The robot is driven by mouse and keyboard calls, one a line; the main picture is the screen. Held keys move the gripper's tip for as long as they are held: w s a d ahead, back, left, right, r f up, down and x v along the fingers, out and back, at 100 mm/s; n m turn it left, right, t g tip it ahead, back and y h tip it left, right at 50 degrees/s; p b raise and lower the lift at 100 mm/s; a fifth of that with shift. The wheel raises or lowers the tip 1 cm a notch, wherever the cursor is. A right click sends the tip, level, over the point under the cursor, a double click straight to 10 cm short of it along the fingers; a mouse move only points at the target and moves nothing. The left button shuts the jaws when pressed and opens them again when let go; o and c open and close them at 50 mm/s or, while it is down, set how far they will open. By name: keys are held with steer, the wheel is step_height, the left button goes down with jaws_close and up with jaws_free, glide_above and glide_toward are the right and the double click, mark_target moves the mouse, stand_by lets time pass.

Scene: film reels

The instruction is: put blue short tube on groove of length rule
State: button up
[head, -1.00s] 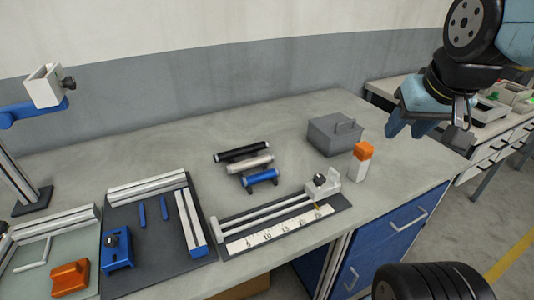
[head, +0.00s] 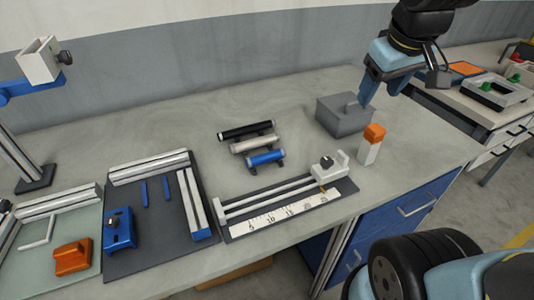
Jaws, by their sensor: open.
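The blue short tube (head: 265,158) lies on small dark supports in the middle of the table. It is the nearest of three tubes, in front of a silver tube (head: 254,144) and a longer black tube (head: 246,130). The length rule (head: 280,207) lies in front of them, with a white numbered scale, two parallel rails forming a groove (head: 270,196) and a white end block (head: 334,172) on the right. The groove looks empty. My gripper (head: 364,100) is at the upper right, beside or above the grey box, apart from the tubes. Its fingertips are partly hidden.
A grey lidded box (head: 343,117) stands below my gripper. A dark board (head: 150,245) with rails and a blue block fills the left front. The table behind the tubes is clear.

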steer(key=w+a+f+n+g, duration=0.2)
steer(key=w+a+n, duration=0.3)
steer(key=a, duration=0.1)
steer(key=n+h, duration=0.4)
steer(key=n, duration=1)
glide_toward(263, 155)
steer(key=x, duration=0.9)
steer(key=shift+w+d+f, duration=0.2)
steer(key=shift+d+f, duration=0.05)
steer(key=shift+f, duration=0.05)
jaws_close()
